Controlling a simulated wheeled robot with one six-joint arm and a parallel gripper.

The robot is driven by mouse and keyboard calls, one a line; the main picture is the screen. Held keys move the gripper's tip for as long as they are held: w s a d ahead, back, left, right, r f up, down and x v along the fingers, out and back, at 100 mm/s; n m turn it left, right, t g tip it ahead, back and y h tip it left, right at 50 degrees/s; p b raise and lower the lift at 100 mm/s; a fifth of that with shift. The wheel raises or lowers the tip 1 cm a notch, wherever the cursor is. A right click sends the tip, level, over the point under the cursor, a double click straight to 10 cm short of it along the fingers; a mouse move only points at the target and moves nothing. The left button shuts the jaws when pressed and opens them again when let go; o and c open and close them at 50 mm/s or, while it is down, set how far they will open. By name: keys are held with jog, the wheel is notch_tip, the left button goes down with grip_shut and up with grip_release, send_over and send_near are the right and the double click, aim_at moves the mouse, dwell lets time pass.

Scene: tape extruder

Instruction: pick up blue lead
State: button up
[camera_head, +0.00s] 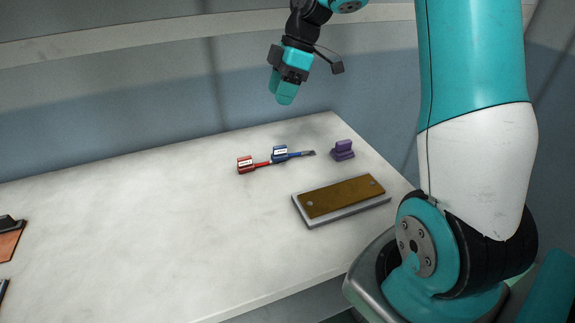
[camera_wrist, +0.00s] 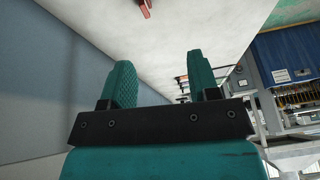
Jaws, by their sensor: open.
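The blue lead (camera_head: 281,153) lies on the white table, its blue block at the left and a thin dark tip pointing right. The red lead (camera_head: 246,165) lies just left of it, its thin end reaching close to the blue block. My gripper (camera_head: 284,97) hangs in the air above and behind the leads, apart from them and empty. In the wrist view, my gripper (camera_wrist: 166,84) shows two teal fingers spread apart with nothing between them. A red piece (camera_wrist: 144,6) shows at the top edge there. The blue lead is not seen in the wrist view.
A purple block (camera_head: 343,150) stands right of the blue lead. A brown-topped plate on a grey base (camera_head: 340,198) lies in front. Dark and brown items (camera_head: 10,238) sit at the far left edge. The white table (camera_head: 140,235) is clear across its left middle. A wall runs behind.

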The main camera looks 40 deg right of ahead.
jog(key=n, duration=0.1)
send_near(277, 155)
jog(key=x, duration=0.3)
jog(key=shift+w+a+f, duration=0.1)
jog(key=shift+w+a, duration=0.05)
jog(key=shift+x, duration=3.05)
jog(key=shift+w, duration=0.15)
jog(key=shift+c, duration=0.4)
jog(key=c, duration=0.9)
